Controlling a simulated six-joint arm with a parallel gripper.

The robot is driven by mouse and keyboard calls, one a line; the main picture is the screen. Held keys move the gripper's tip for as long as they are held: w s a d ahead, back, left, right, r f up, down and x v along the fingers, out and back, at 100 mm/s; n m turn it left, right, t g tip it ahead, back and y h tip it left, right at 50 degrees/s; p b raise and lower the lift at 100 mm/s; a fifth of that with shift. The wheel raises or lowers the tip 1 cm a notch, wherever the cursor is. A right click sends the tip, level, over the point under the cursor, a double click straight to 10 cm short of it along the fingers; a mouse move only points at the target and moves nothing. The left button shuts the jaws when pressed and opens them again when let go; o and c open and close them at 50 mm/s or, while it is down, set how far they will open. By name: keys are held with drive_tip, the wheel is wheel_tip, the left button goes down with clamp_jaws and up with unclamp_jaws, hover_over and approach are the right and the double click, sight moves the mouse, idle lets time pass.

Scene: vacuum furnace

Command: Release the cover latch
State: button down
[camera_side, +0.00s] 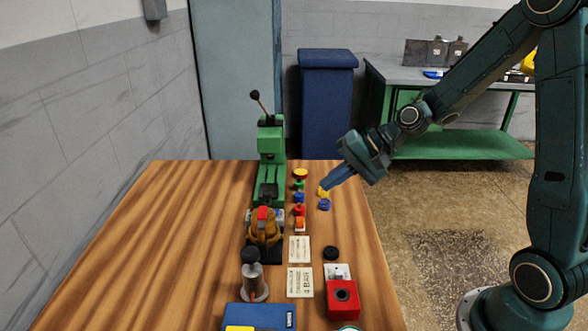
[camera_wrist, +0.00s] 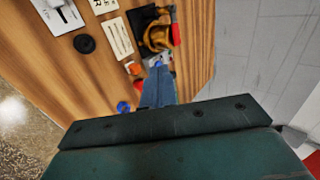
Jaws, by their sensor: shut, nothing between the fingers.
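A small device with a round brass-brown body (camera_side: 264,230) and a dark base stands near the middle of the wooden table. A red part (camera_side: 263,213) sits on its top; I cannot tell whether this is the cover latch. In the wrist view the brown body (camera_wrist: 156,36) is near the top, with a red part (camera_wrist: 175,33) at its right. My gripper (camera_side: 326,184) is shut and empty, above the table to the right of and behind the device, apart from it. In the wrist view its blue fingers (camera_wrist: 158,72) point toward the device and hide part of the area before it.
A green press (camera_side: 270,160) with a black-knobbed lever stands behind the device. Several coloured buttons (camera_side: 299,198) line its right side. Two label cards (camera_side: 299,282), a black knob (camera_side: 331,253), a red box (camera_side: 342,300) and a grey cylinder (camera_side: 253,278) are nearer. The table's left side is clear.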

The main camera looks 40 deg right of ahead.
sight(262, 218)
idle(0.3)
drive_tip(key=x, duration=0.7)
drive_tip(key=a+r+x, duration=0.1)
drive_tip(key=x, duration=0.3)
drive_tip(key=shift+w+a+f, duration=0.1)
drive_tip(key=shift+w+f, duration=0.05)
drive_tip(key=shift+w, duration=0.4)
drive_tip(key=shift+w+a, duration=0.55)
drive_tip(key=shift+w, duration=0.05)
